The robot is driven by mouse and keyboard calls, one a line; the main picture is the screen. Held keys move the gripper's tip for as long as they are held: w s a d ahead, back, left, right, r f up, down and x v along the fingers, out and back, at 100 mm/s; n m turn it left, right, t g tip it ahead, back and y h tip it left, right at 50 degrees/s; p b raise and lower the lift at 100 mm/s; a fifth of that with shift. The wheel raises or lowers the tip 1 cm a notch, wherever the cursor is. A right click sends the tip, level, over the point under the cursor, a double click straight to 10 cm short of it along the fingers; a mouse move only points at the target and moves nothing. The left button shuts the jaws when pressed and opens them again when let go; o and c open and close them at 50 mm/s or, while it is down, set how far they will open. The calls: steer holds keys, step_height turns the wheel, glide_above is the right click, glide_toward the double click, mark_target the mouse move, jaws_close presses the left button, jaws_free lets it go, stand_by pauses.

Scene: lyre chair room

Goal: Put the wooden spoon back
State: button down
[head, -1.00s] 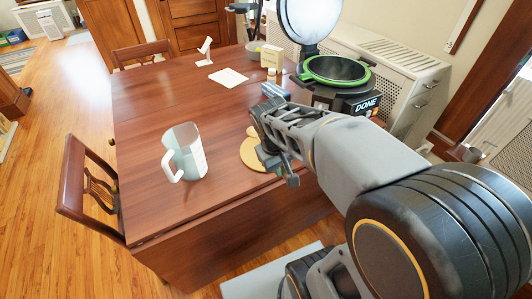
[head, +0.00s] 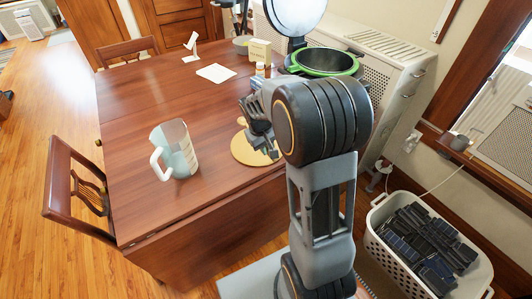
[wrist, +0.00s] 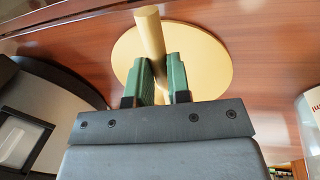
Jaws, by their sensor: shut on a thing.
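My gripper (head: 260,128) is over the right part of the wooden table. In the wrist view, the green fingertips of my gripper (wrist: 165,78) are shut on the pale, round wooden spoon handle (wrist: 150,32). Only part of the spoon shows there, and its bowl is not visible. In the head view a small tan end, probably of the spoon (head: 241,121), shows beside my gripper; the rest is hidden. A round tan board (head: 243,153) lies on the table below my gripper. It is behind the handle in the wrist view (wrist: 208,65); whether they touch is unclear.
A clear measuring jug (head: 178,150) stands left of the board on the table (head: 130,100). A green-rimmed pot (head: 325,61), a small box (head: 260,51) and a paper (head: 216,73) are farther back. A white basket (head: 385,235) of dark blocks stands on the floor at right.

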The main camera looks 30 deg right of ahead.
mark_target(266, 158)
steer(key=shift+w+d+f, duration=0.15)
steer(key=shift+w+f, duration=0.2)
steer(key=shift+f, duration=0.3)
steer(key=shift+w+d+f, duration=0.1)
steer(key=shift+w+f, duration=0.25)
steer(key=shift+f, duration=1.1)
steer(key=shift+f, duration=0.1)
steer(key=c, duration=1.1)
jaws_free()
steer(key=shift+f+b, duration=0.1)
steer(key=shift+b, duration=0.2)
step_height(266, 158, up, 12)
steer(key=a+p, duration=0.2)
steer(key=s+a+t, duration=0.1)
steer(key=s+a, duration=0.1)
steer(key=s, duration=0.3)
steer(key=s+a+t+y, duration=0.1)
steer(key=s+a, duration=0.2)
steer(key=s, duration=0.3)
steer(key=s+a+r+m+y, duration=0.1)
steer(key=s+a, duration=0.1)
steer(key=s, duration=0.3)
steer(key=shift+s+a+t, duration=0.15)
steer(key=shift+s+t, duration=0.2)
steer(key=shift+t, duration=0.05)
